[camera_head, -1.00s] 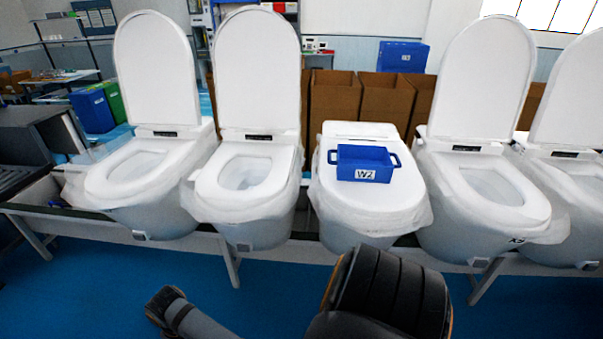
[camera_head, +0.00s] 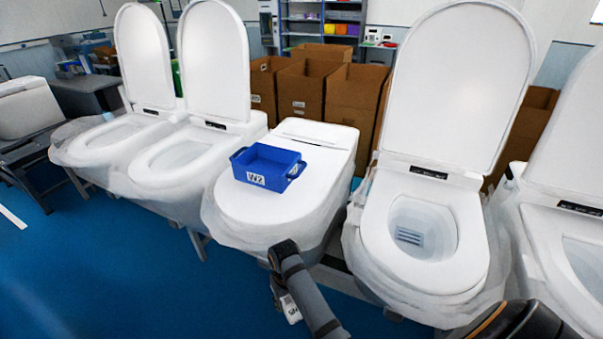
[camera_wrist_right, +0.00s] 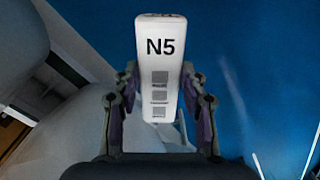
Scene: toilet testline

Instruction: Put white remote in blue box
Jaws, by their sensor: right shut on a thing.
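The blue box (camera_head: 285,187), a small open tray with handles and a white W2 label, sits on the closed lid of the middle toilet. Its inside looks empty. My right gripper (camera_head: 281,296) hangs in front of and below that toilet's front edge, apart from the box. It is shut on the white remote (camera_head: 291,309), which is partly hidden in the head view. In the right wrist view the white remote (camera_wrist_right: 160,52), marked N5 with grey label patches, stands between the two fingers of the right gripper (camera_wrist_right: 160,88). My left gripper is not in view.
The middle toilet (camera_head: 240,208) is wrapped in clear plastic. An open toilet (camera_head: 425,285) stands to its right with its lid (camera_head: 455,85) raised. Two more open toilets stand to the left. Cardboard boxes (camera_head: 345,100) stand behind. The blue floor (camera_head: 100,270) is clear at the front left.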

